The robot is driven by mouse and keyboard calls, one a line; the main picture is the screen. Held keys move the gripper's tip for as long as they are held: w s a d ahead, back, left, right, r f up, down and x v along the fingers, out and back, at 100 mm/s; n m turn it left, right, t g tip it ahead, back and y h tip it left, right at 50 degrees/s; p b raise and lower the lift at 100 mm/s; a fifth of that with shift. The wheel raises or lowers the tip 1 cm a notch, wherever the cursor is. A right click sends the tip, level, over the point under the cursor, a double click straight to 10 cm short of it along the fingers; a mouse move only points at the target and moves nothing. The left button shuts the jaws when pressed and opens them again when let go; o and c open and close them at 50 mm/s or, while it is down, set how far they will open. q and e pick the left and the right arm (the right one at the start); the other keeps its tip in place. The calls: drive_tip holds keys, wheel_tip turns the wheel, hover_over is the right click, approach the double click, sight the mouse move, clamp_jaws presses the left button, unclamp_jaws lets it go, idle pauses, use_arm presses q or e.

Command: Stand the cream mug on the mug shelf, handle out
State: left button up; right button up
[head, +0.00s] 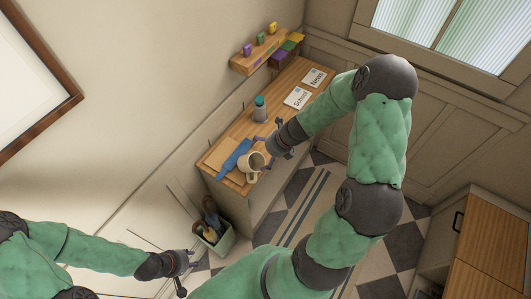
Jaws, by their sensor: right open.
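The cream mug (244,164) stands on the wooden counter (222,149) near its front end, with its opening facing up and its handle towards the bottom of the picture. My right gripper (268,148) is open just above and to the right of the mug; I cannot tell whether it touches it. A small wooden wall shelf (241,64) is further back, with small purple, green and yellow items on it. I cannot tell whether this is the mug shelf. My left gripper (183,274) hangs low at the bottom, away from the mug; its jaw state is unclear.
A blue cloth (232,157) lies beside the mug. A grey bottle with a teal cap (260,108) stands behind it. Two cards, School (298,98) and News (314,77), lie further back.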

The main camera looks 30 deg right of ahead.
sight(256, 160)
drive_tip(key=b+x, duration=0.4)
drive_tip(key=x, duration=0.6)
drive_tip(key=shift+d, duration=0.1)
drive_tip(key=shift+r, duration=0.1)
drive_tip(key=shift+c, duration=0.3)
drive_tip(key=shift+s, duration=0.1)
drive_tip(key=c, duration=1.3)
